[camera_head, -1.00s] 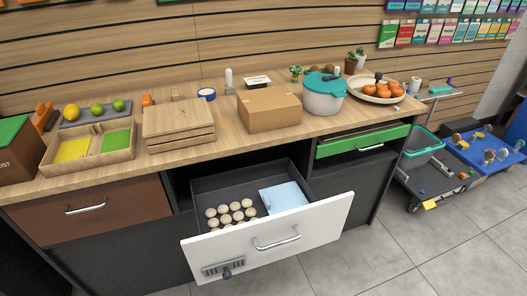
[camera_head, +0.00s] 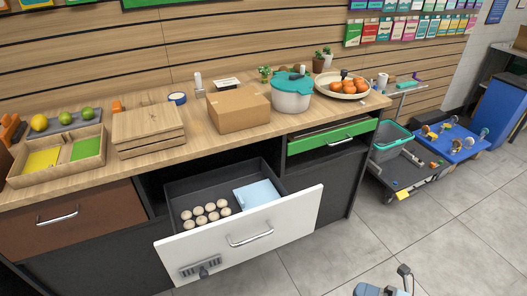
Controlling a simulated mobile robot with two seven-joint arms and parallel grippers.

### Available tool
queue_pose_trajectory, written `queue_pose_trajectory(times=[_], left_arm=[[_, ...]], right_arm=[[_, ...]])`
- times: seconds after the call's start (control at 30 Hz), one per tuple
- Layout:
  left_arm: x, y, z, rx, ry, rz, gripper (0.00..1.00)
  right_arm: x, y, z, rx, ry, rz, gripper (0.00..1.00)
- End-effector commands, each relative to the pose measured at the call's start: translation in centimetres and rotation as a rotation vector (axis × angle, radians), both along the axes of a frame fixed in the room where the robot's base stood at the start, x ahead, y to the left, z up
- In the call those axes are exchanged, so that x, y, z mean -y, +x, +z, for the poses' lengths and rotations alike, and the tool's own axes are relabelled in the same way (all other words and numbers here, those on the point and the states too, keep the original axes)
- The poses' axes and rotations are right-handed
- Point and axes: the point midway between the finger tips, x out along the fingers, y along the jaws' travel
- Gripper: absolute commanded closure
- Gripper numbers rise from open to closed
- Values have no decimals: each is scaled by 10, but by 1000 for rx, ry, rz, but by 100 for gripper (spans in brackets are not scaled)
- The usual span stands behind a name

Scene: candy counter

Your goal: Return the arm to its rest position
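My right gripper (camera_head: 388,285) shows only in part at the bottom edge, right of centre, over the grey tiled floor. It is well apart from the counter and the open drawer. Its fingers are too small and cut off to tell whether they are open or shut, and I see nothing clearly held. My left gripper is not in view.
A white-fronted drawer (camera_head: 296,216) stands pulled out, holding several pale round items (camera_head: 208,208) and a light blue flat item (camera_head: 257,193). The counter (camera_head: 218,142) carries boxes, a pot and fruit. A cart (camera_head: 409,172) stands at right. Floor (camera_head: 450,235) before it is clear.

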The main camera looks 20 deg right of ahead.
Motion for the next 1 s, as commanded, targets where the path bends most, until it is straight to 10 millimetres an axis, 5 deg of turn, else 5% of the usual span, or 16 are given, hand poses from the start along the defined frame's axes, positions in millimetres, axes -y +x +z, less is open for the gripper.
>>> queue_pose_trajectory(times=[0.4, 0.77, 1.0], left_arm=[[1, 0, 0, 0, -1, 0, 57], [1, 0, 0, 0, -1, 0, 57], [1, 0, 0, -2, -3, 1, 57]], right_arm=[[-24, 50, -19, -649, 506, -409, 77], [-53, 44, -39, -1146, 898, -775, 77], [-92, 43, -40, -1186, 1075, -796, 77]])
